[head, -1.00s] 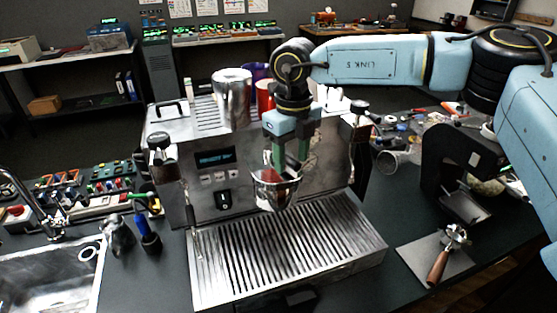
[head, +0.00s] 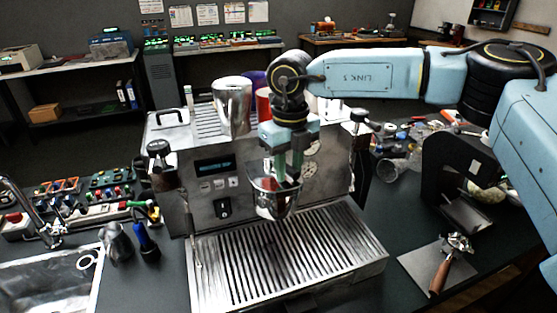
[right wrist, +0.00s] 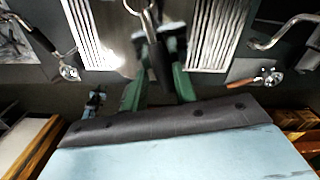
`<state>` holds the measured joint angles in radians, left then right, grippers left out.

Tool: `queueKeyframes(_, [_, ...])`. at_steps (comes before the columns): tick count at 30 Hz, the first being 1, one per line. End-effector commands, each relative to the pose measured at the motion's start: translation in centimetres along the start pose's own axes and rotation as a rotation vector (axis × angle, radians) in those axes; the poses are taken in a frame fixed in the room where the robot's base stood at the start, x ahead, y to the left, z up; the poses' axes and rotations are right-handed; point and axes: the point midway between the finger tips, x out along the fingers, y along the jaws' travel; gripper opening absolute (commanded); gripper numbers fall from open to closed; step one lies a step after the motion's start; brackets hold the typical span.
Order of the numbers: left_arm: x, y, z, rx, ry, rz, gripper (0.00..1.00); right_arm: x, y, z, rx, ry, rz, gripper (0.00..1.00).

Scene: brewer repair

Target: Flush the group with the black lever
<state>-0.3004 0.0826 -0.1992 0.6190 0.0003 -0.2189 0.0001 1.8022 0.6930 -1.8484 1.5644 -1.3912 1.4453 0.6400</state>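The espresso machine (head: 330,170) stands on the dark counter with its ribbed drip tray (head: 285,255) in front. The chrome group (head: 272,197), bowl-shaped and shiny, hangs from its front over the tray. My right gripper (head: 288,168) reaches down from above, directly at the group. Its green fingers stand close together around a dark upright piece, which looks like the black lever (right wrist: 157,62) in the right wrist view. Its lower end and the exact contact are partly hidden by the fingers and blur. My left gripper is not in view.
A steel cup (head: 233,105) stands on the machine's top. A portafilter (head: 440,273) lies on a mat right of the tray, below a black grinder (head: 455,160). A sink (head: 45,285), small pitcher (head: 116,243) and blue-handled tool (head: 147,238) are at left.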

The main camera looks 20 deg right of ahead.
Motion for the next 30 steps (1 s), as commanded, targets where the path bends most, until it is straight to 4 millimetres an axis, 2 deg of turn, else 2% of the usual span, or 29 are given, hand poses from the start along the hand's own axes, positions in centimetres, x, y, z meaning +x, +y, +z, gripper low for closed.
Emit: queueKeyframes(30, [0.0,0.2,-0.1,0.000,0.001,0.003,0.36,0.0,4.2,1.1,0.551,0.001,0.000,0.27])
